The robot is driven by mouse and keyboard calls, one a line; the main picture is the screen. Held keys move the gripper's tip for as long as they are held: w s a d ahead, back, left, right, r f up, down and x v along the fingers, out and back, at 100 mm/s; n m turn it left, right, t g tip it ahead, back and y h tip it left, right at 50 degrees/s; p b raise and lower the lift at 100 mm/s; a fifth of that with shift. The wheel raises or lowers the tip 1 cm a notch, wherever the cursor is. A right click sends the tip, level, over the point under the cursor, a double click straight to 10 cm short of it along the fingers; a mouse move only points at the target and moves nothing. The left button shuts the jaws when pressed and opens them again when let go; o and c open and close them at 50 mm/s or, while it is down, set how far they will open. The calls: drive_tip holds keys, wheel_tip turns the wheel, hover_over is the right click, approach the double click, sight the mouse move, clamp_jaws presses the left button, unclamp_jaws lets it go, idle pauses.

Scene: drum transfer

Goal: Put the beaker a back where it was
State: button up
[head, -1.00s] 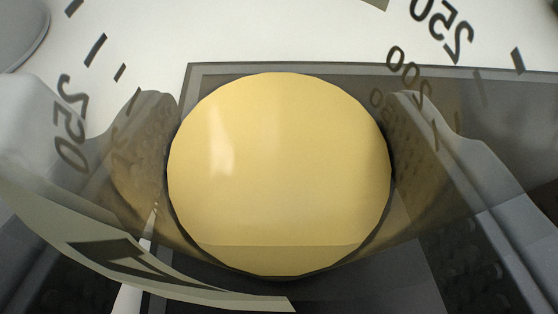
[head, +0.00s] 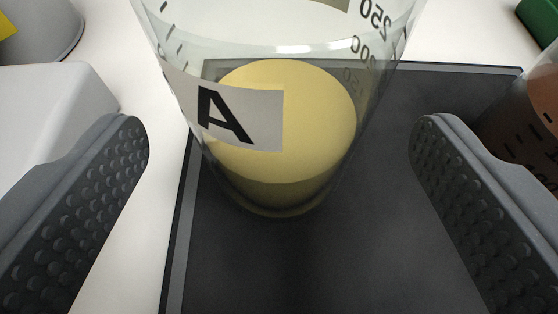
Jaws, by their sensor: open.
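Beaker a (head: 235,175) is a clear glass beaker with a white label bearing a black "A" and graduation marks. It holds a yellow content (head: 310,110) and stands upright on a dark grey mat (head: 330,260), towards its far left part. My gripper (head: 280,140) is open, with one textured finger on the left and one on the right. Both fingers are clear of the glass, with the beaker ahead between them. The top of the beaker is cut off by the picture edge.
A container with reddish-brown content (head: 525,110) stands at the right, close to my right finger. A white block (head: 50,90) is at the left, behind my left finger. A grey round object (head: 45,35) is at the upper left and a green object (head: 540,20) at the upper right.

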drive_tip(key=p+v, duration=0.1)
drive_tip(key=v, duration=0.7)
wheel_tip(320, 180, up, 24)
drive_tip(key=w+d+t+y, duration=0.1)
drive_tip(key=w+d+y, duration=0.1)
drive_tip(key=d+y, duration=0.15)
drive_tip(key=s+d+r+h, duration=0.1)
drive_tip(key=s+d+r, duration=0.5)
drive_tip(key=d+r, duration=0.2)
drive_tip(key=s+d+r+t+h, duration=0.1)
drive_tip(key=s+d+r+h, duration=0.1)
drive_tip(key=s+d+r, duration=0.5)
wheel_tip(320, 180, up, 6)
drive_tip(key=shift+d+f, duration=0.15)
drive_tip(key=shift+d, duration=0.6)
drive_tip(key=shift+a, duration=0.1)
